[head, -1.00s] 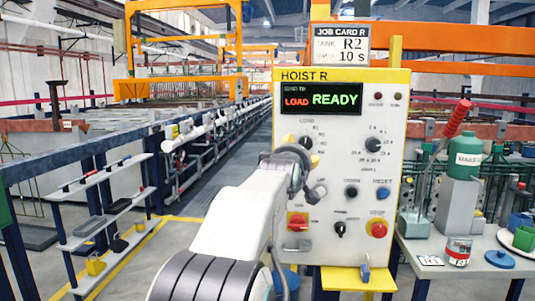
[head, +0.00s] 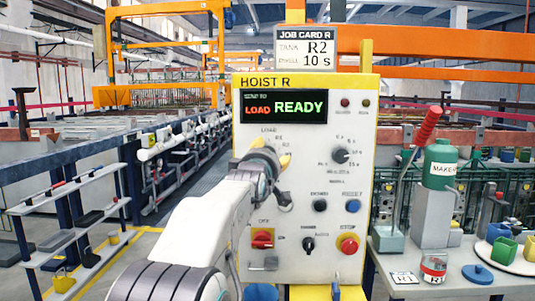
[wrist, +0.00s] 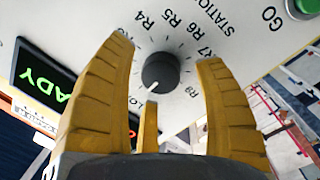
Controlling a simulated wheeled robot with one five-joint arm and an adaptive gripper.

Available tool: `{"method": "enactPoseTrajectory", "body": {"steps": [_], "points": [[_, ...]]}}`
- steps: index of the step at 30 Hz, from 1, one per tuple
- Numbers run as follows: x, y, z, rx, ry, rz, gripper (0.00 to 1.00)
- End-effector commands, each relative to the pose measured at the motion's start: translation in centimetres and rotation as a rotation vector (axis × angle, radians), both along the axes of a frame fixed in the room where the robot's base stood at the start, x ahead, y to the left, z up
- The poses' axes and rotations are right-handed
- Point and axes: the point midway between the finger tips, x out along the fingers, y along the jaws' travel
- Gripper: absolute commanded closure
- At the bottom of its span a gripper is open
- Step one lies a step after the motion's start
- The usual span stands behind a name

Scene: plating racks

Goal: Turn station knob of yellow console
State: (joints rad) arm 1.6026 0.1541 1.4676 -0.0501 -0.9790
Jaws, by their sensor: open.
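The yellow console (head: 305,245) is a white panel with a yellow top edge marked HOIST R. Its screen (head: 285,107) reads LOAD and READY. In the wrist view, the dark round station knob (wrist: 161,72) sits inside a ring of labels including R4 to R7, beside the word STATION. A light pointer mark on it faces the lower left of that picture. In the head view, my gripper (head: 284,172) is at the panel's left half and hides the knob.
A job card (head: 306,48) above the console reads R2 and 10 s. Nearby on the panel are another dark knob (head: 340,156), a blue button (head: 354,206) and a red stop button (head: 348,244). A green GO button (wrist: 303,7) shows in the wrist view.

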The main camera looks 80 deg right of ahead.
Motion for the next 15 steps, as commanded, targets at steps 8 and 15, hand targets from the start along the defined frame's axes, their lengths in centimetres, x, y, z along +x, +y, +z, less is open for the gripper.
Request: {"method": "enactPoseTrajectory", "body": {"steps": [8, 15], "points": [[-0.21, -0.11, 0.02, -0.001, 0.0, -0.004, 0.36], [-0.18, -0.1, 0.01, -0.001, 0.0, -0.003, 0.43]]}}
